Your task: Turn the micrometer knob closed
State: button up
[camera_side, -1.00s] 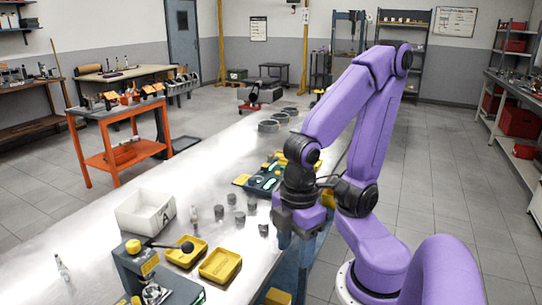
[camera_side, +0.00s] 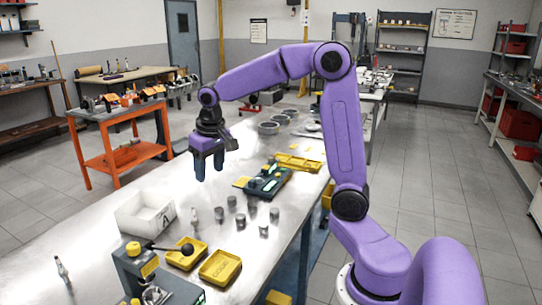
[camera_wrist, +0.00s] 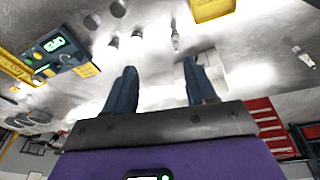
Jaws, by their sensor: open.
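My gripper (camera_side: 209,173) hangs above the middle of the bench in the side view, pointing down. Its two blue fingers are spread with nothing between them, as the wrist view also shows (camera_wrist: 160,78). No micrometer knob can be made out clearly. A dark device with a lit green display (camera_side: 268,183) lies on the bench to the right of my gripper; it appears at the upper left of the wrist view (camera_wrist: 55,47). Another dark device with a yellow top and a black ball handle (camera_side: 135,267) stands at the near left. My gripper is apart from both.
A white box (camera_side: 130,222), yellow trays (camera_side: 221,279) and several small grey cylinders stand on the metal bench (camera_side: 110,195). A small plug-like part (camera_wrist: 175,36) shows in the wrist view. A yellow tray (camera_side: 300,162) lies beyond the display device.

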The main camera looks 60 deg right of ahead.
jog(key=w+d+m, duration=0.3)
jog(key=w+d, duration=0.1)
jog(key=d, duration=0.5)
jog(key=r+m+g+h, duration=0.1)
jog(key=r+m+h, duration=0.15)
jog(key=m, duration=0.75)
send_over(271, 157)
jog(key=s+a, duration=0.2)
jog(key=a, duration=0.4)
jog(key=shift+h, duration=0.45)
jog(key=x, duration=1.7)
jog(key=shift+a+f, duration=0.25)
jog(key=shift+f, duration=0.25)
grip_shut()
